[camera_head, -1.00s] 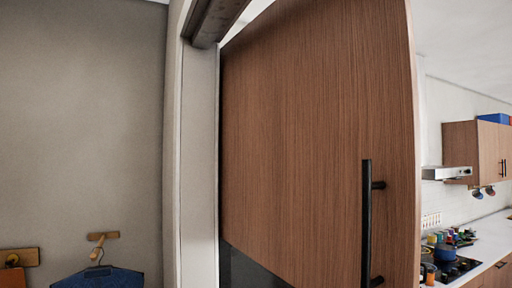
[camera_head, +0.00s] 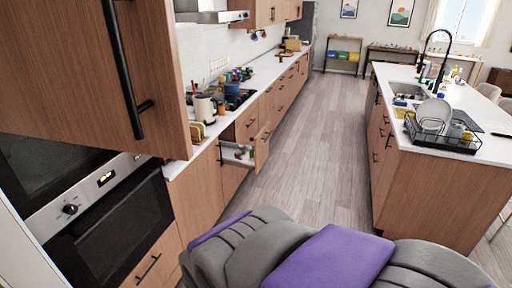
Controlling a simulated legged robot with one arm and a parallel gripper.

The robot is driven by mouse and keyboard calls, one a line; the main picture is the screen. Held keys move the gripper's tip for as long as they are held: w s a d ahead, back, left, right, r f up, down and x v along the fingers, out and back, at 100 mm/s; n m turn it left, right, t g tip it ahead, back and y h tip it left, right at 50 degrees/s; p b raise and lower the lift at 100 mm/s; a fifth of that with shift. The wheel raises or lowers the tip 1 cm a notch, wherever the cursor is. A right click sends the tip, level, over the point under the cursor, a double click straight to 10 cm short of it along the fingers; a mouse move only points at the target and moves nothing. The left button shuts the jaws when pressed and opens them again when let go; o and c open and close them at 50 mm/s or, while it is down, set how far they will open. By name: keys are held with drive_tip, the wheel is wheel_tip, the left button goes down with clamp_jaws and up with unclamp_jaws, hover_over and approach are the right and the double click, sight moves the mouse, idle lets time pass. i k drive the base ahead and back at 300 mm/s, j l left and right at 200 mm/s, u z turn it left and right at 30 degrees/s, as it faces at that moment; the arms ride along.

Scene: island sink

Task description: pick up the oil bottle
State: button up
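I cannot make out which thing is the oil bottle. Small bottle-like items (camera_head: 453,75) stand on the island near the sink, too small to identify. More small containers crowd the left counter around the stove. My gripper is not in view. A grey and purple part of my own body fills the bottom middle of the view.
The island (camera_head: 440,185) stands at right, with a sink (camera_head: 403,89), a black faucet (camera_head: 436,53) and a dish rack (camera_head: 440,135) holding plates. An open drawer (camera_head: 240,152) juts from the left counter (camera_head: 270,78). The wood floor (camera_head: 318,150) between them is clear.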

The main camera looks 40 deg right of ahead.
sight(251, 146)
drive_tip(key=z, duration=1.25)
drive_tip(key=u, duration=0.35)
drive_tip(key=i+l+u, duration=0.75)
drive_tip(key=l+u, duration=0.2)
drive_tip(key=i+l, duration=0.15)
drive_tip(key=l, duration=0.2)
drive_tip(key=i+l, duration=0.2)
drive_tip(key=l, duration=0.15)
drive_tip(key=i+l+u, duration=0.1)
drive_tip(key=l, duration=0.25)
drive_tip(key=i+l, duration=0.2)
drive_tip(key=l, duration=0.2)
drive_tip(key=i+l, duration=0.15)
drive_tip(key=l, duration=0.2)
drive_tip(key=i+l+u, duration=0.1)
drive_tip(key=l, duration=0.3)
drive_tip(key=i+l, duration=0.2)
drive_tip(key=i, duration=0.4)
